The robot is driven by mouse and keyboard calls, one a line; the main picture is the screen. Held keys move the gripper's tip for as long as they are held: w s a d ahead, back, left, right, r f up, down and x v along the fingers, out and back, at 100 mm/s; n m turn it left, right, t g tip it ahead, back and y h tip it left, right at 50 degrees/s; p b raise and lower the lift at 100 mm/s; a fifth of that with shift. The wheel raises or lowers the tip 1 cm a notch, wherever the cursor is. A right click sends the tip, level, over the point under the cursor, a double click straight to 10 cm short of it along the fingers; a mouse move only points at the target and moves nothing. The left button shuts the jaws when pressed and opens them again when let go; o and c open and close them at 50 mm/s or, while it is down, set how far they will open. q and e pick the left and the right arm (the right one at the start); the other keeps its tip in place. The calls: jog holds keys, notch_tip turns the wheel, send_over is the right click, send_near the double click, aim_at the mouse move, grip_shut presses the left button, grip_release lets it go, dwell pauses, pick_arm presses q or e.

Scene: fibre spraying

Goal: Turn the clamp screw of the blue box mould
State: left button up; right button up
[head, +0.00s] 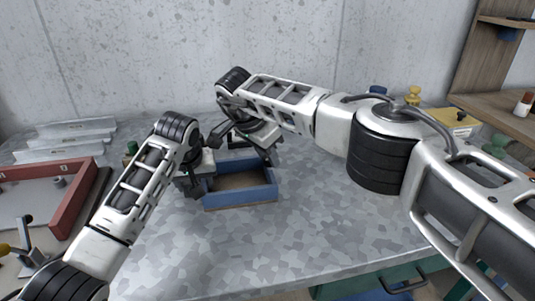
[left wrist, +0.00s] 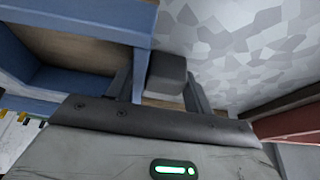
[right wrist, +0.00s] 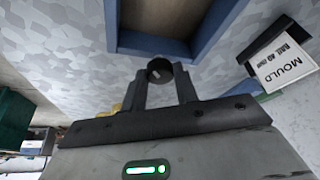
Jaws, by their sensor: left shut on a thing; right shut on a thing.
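The blue box mould (head: 240,198) stands on the grey mottled table, open at the top with a brown inside. It also shows in the left wrist view (left wrist: 95,83) and right wrist view (right wrist: 155,45). My left gripper (left wrist: 163,80) is shut on a dark grey block (left wrist: 167,73) at the mould's left side. My right gripper (right wrist: 160,75), behind the mould in the head view, is shut on a dark round knob (right wrist: 158,68) close to the mould's blue wall. The knob looks like the clamp screw. Both grips are largely hidden in the head view.
A red-edged tray (head: 72,205) and a crank handle (head: 22,245) stand at the left. Pale metal angle pieces (head: 70,138) lie at the back left. A yellow box (head: 450,122) stands at the right. The table in front of the mould is clear.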

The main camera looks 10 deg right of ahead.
jog(key=shift+w+m, duration=0.1)
jog(key=shift+m, duration=0.5)
jog(key=shift+m+h, duration=0.3)
jog(key=o, duration=1)
jog(key=shift+v, duration=3.85)
jog(key=shift+w, duration=0.15)
